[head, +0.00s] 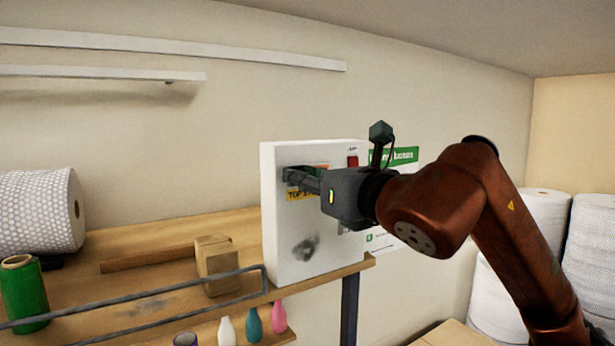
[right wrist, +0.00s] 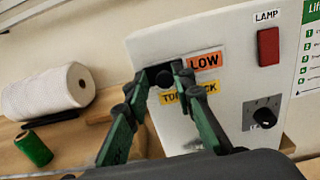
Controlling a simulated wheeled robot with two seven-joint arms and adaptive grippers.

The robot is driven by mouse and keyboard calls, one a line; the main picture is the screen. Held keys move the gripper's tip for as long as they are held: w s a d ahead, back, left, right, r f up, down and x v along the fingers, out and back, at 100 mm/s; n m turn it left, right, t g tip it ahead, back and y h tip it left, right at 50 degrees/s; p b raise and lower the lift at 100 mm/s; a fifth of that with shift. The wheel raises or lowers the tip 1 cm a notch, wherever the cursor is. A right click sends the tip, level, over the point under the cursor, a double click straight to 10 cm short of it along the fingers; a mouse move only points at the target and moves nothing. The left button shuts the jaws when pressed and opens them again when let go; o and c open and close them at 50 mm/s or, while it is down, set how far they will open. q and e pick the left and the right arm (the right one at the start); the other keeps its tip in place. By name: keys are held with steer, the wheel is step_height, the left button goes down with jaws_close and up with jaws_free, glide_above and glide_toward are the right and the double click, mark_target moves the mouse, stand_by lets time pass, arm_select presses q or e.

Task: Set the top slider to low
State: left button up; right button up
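A white control box (head: 313,240) stands on the wooden shelf. Its upper face has a dark slider (right wrist: 165,79), with an orange LOW label (right wrist: 205,62) to its right and a partly covered yellow label (right wrist: 172,98) below, starting with TOP. My right gripper (head: 290,176) reaches the box's upper face from the right. In the right wrist view its two green fingers (right wrist: 160,76) are apart, one on each side of the slider's dark knob; I cannot make out firm contact. In the head view the gripper hides much of the slider area. My left gripper is not in view.
The box also carries a red lamp switch (right wrist: 268,47) and a dark dial (right wrist: 262,114). A bubble-wrap roll (head: 38,212), a green spool (head: 24,295) and a small carton (head: 216,264) are on the shelf at left. A grey rail (head: 150,302) runs along its front.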

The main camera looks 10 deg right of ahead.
steer(key=shift+o, duration=1)
steer(key=shift+d, duration=0.1)
steer(key=v, duration=1.2)
steer(key=shift+w, duration=0.1)
